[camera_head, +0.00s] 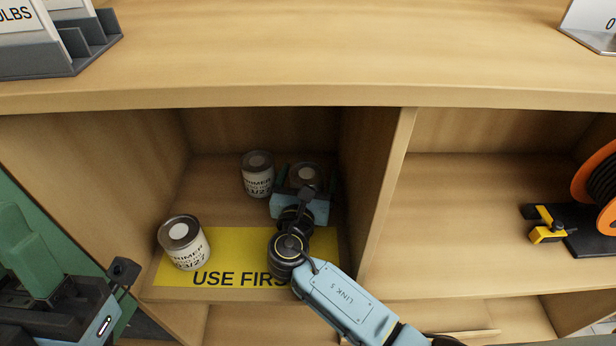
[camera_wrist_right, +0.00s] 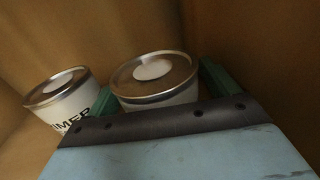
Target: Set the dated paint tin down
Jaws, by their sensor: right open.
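Three white paint tins with printed labels and metal lids stand upright in the left shelf compartment. One tin (camera_head: 185,243) stands at the front left on the yellow "USE FIRST" mat (camera_head: 212,270). A second tin (camera_head: 258,175) stands at the back, behind the mat. The third tin (camera_head: 305,175) stands at the back right, between the fingers of my right gripper (camera_head: 306,180). In the wrist view, the open green fingers are on both sides of this tin (camera_wrist_right: 153,80), and the second tin (camera_wrist_right: 60,98) is to the left. My left gripper (camera_head: 55,290) is at the lower left, its fingertips unclear.
A divider (camera_head: 385,190) stands close to the right of my right gripper. The right compartment holds an orange reel (camera_head: 596,185) and a yellow-and-black tool (camera_head: 548,228). A grey rack (camera_head: 75,50) sits on top at left.

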